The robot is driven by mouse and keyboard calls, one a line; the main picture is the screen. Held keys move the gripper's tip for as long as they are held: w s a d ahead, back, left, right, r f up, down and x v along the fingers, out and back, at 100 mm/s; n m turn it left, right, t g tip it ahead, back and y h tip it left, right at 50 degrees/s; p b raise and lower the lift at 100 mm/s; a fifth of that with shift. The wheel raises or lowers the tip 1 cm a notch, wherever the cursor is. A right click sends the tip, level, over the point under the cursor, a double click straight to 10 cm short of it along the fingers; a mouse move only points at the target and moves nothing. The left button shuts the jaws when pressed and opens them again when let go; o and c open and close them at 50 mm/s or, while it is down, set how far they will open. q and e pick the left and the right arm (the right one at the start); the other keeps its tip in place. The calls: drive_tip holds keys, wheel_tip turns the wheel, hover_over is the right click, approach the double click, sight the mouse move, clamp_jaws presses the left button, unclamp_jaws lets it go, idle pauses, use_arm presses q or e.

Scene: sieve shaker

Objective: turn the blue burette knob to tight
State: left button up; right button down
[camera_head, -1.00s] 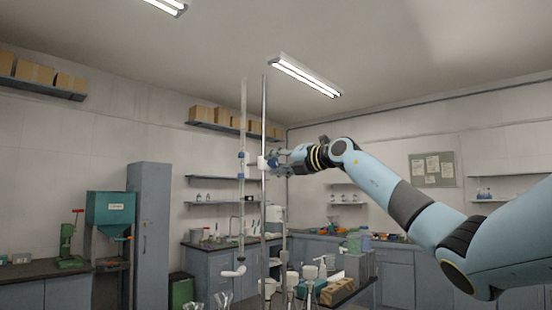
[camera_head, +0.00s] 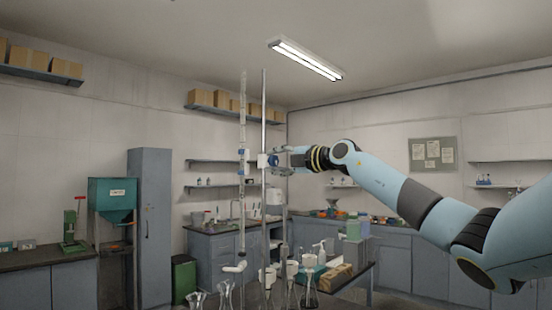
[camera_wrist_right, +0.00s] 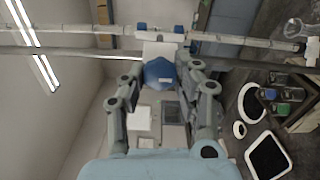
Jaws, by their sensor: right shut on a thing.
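The blue burette knob (camera_wrist_right: 160,73) sits on the white clamp (camera_wrist_right: 160,50), which is by the metal stand rod (camera_head: 264,110). My right gripper (camera_wrist_right: 161,76) has one finger on each side of the knob and is shut on it. In the head view, my right gripper (camera_head: 278,160) reaches the knob from the right. The knob (camera_head: 273,160) is small there and partly covered by the fingers. The burette (camera_head: 243,115) stands upright to the left of the rod. How tight the knob is cannot be told. My left gripper is not in view.
Glass flasks (camera_head: 226,293) and white-topped stands are below the burette. A dark table (camera_head: 352,280) with a cardboard box (camera_head: 335,279) is to their right. Workbenches line the back wall. The air around my right forearm looks clear.

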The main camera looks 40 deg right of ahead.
idle(0.4)
drive_tip(key=c, duration=0.9)
unclamp_jaws()
drive_tip(key=shift+s+d, duration=0.2)
drive_tip(key=shift+s, duration=1.7)
drive_tip(key=shift+s+d, duration=0.15)
drive_tip(key=shift+s, duration=1.7)
